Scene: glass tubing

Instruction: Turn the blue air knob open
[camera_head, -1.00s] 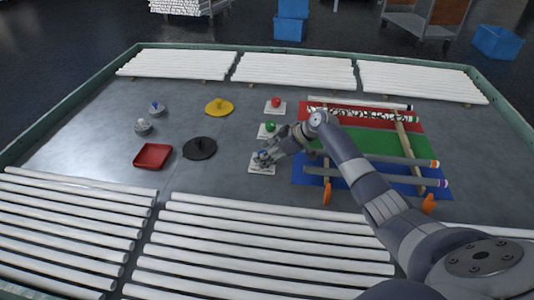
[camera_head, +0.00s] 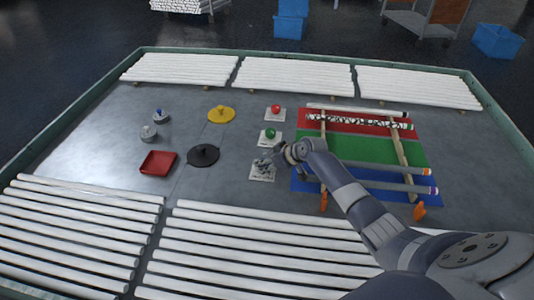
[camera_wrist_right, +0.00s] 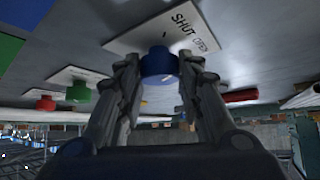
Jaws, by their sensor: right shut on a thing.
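The blue air knob (camera_wrist_right: 159,66) sits on a white plate (camera_wrist_right: 165,32) marked SHUT and OPEN, seen in the right wrist view. My right gripper (camera_wrist_right: 159,80) has its two fingers closed on either side of the knob. In the head view the same plate (camera_head: 262,174) is at the table's middle, and my right gripper (camera_head: 268,161) covers the knob there. A white mark shows on the knob; its exact setting is hard to read. My left gripper is not in view.
A green knob (camera_head: 270,133) and a red knob (camera_head: 275,110) stand on plates behind. A black disc (camera_head: 203,155) and a red tray (camera_head: 158,163) lie to the left.

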